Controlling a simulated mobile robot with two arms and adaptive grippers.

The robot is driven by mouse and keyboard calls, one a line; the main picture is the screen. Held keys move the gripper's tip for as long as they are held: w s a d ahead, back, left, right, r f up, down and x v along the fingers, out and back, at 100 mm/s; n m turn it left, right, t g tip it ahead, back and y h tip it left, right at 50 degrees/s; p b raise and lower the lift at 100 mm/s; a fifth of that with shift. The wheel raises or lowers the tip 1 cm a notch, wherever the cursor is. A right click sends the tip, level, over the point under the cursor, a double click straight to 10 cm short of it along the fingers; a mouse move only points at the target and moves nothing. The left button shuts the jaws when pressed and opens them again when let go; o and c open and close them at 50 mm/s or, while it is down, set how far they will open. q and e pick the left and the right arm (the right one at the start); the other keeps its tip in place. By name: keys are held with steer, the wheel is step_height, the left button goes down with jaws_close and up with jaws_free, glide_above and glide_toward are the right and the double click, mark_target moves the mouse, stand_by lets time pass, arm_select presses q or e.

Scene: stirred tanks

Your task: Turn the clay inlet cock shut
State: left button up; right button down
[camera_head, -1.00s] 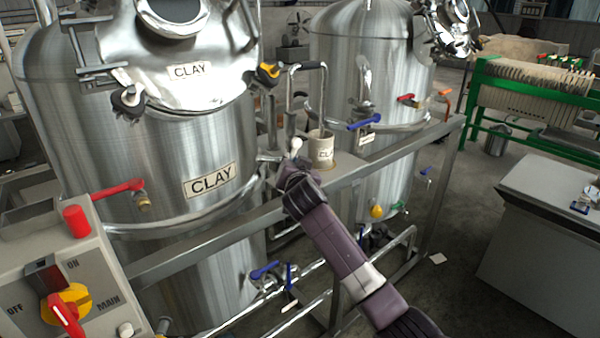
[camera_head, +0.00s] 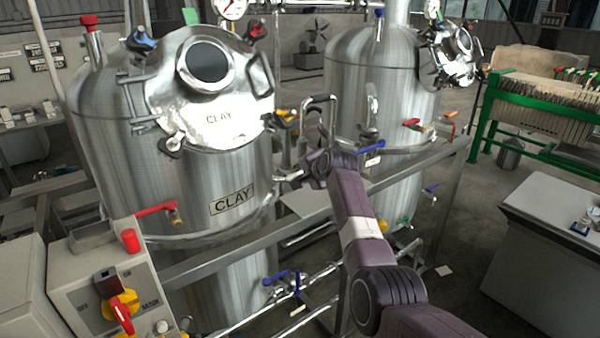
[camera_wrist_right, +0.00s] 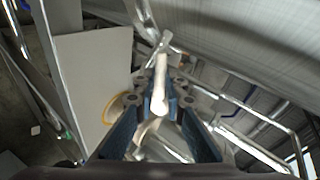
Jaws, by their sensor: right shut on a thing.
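The clay tank (camera_head: 190,195) is a steel vessel marked CLAY at left in the head view. My right gripper (camera_head: 304,168) reaches to a small fitting at the tank's right side. In the right wrist view, the blue-grey fingers of this gripper (camera_wrist_right: 158,103) are closed around a white lever handle (camera_wrist_right: 161,70), which extends forward between them. I take this lever for the clay inlet cock; its label is not seen. My gripper mostly hides it in the head view. My left gripper is not in view.
Other levers are near: a red one (camera_head: 156,209) on the tank's front, a yellow one (camera_head: 286,116) above the gripper, and a blue one (camera_head: 275,277) low down. A steel frame rail (camera_head: 215,262) crosses in front. A switch box (camera_head: 78,297) stands at lower left.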

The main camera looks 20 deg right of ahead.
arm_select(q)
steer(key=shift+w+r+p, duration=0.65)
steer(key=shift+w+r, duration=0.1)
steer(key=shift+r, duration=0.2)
arm_select(e)
steer(key=shift+d+r+m+y, duration=0.15)
steer(key=shift+r+m+y, duration=0.4)
steer(key=shift+m+y, duration=0.05)
steer(key=c, duration=2)
jaws_free()
steer(key=shift+w+d+f+g, duration=0.1)
steer(key=shift+g, duration=0.2)
steer(key=shift+o, duration=0.2)
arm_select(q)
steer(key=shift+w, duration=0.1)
arm_select(e)
steer(key=v, duration=1.2)
